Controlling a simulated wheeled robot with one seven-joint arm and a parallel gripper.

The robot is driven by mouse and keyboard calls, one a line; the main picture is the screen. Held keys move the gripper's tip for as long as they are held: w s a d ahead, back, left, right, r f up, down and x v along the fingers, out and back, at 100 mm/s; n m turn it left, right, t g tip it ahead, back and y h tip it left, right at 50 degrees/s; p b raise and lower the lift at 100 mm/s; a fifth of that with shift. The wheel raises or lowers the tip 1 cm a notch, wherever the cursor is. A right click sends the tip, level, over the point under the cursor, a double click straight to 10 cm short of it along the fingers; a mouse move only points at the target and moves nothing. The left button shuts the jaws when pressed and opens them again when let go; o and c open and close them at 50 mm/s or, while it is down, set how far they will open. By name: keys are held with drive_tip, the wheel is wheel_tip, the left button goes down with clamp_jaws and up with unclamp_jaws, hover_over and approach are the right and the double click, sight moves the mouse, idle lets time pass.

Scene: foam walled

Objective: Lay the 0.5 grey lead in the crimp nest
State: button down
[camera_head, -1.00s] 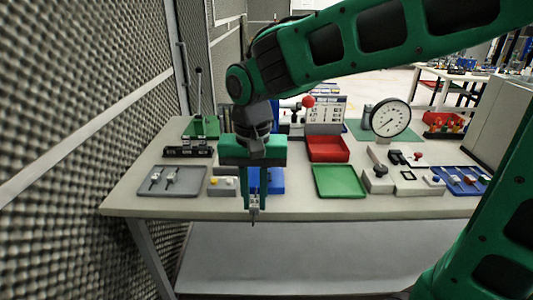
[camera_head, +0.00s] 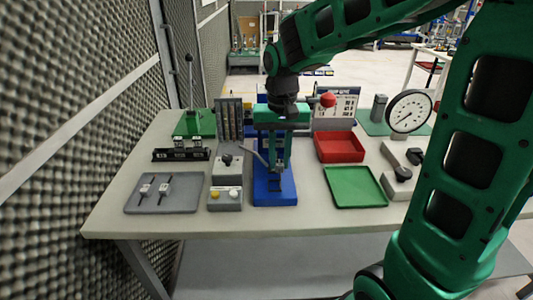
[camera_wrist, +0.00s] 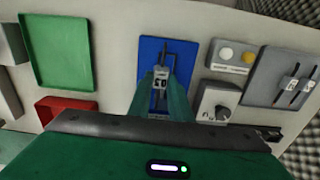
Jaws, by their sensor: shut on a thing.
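My gripper (camera_head: 277,168) points down over the blue base (camera_head: 275,194) of a bench fixture. In the wrist view, the gripper (camera_wrist: 163,85) is shut on a lead (camera_wrist: 160,73) with a pale printed tag and a thin dark wire running lengthwise over the blue plate (camera_wrist: 148,52). The print on the tag is too small to read. The fixture is partly hidden by my gripper, and I cannot make out the crimp nest or whether the lead touches it. Two similar tagged leads (camera_head: 163,189) lie in a grey tray (camera_head: 185,203) at the left.
A grey knob box (camera_head: 227,172) and a box with yellow and white buttons (camera_head: 225,199) stand close left of the blue base. A green tray (camera_head: 355,187) and red tray (camera_head: 340,147) lie to its right. A dial gauge (camera_head: 409,111) stands behind right. A foam wall borders the left.

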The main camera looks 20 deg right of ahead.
drive_tip(key=shift+a, duration=0.6)
drive_tip(key=shift+a+f, duration=0.1)
drive_tip(key=shift+w+f, duration=0.15)
drive_tip(key=shift+f, duration=1.9)
drive_tip(key=shift+f, duration=0.4)
drive_tip(key=c, duration=1.5)
unclamp_jaws()
drive_tip(key=shift+c, duration=0.2)
drive_tip(key=shift+r, duration=0.1)
wheel_tip(320, 180, up, 11)
drive_tip(key=shift+f, duration=0.2)
